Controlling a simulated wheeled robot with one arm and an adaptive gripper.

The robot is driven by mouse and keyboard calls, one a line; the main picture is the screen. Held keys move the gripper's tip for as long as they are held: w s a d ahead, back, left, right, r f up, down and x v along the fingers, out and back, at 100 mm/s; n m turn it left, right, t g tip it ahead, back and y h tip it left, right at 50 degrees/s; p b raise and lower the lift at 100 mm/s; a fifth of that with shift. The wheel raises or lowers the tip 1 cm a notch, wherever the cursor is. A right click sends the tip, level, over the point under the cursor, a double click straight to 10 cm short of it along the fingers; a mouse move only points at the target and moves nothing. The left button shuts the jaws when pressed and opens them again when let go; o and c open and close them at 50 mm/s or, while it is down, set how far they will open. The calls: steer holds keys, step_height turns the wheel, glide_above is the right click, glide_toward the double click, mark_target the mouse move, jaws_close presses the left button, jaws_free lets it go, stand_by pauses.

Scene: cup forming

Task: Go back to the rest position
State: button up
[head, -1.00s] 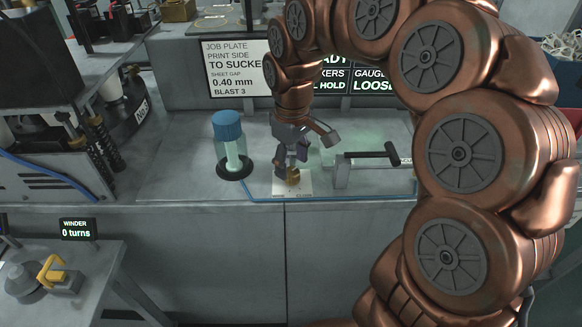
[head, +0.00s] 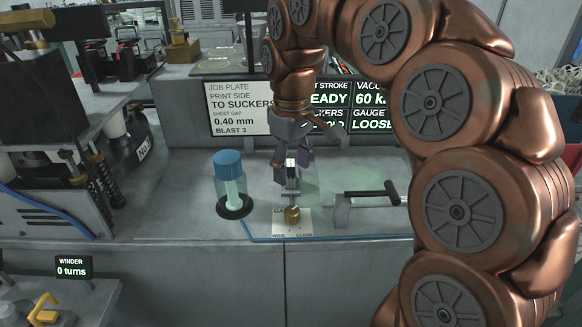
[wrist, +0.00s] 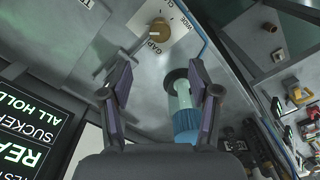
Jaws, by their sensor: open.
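My gripper (head: 291,172) hangs in the middle of the head view, above and slightly behind a brass knob (head: 292,214) on a white plate marked for gap, wide and close. The gripper is apart from the knob. In the wrist view my gripper (wrist: 160,92) has its two dark fingers spread with nothing held between them. The brass knob (wrist: 159,27) shows beyond the fingertips there. My copper arm curves down from the upper right of the head view.
A blue-capped clear jar (head: 229,185) stands left of the knob. A black-handled lever (head: 365,194) is to its right. A job plate sign (head: 238,108) and display panels (head: 375,120) stand behind. A winder bench (head: 60,290) is at lower left.

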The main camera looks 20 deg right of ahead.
steer(key=s+f+m, duration=0.2)
steer(key=s+f, duration=0.2)
steer(key=s, duration=0.5)
steer(key=s+f+m+g, duration=0.1)
steer(key=s+f, duration=0.3)
steer(key=s, duration=0.4)
steer(key=s+f+m, duration=0.3)
steer(key=s+f, duration=0.1)
steer(key=s, duration=0.5)
steer(key=shift+s+f+g+p, duration=0.3)
steer(key=shift+s+f+g, duration=0.05)
steer(key=shift+f+g, duration=0.05)
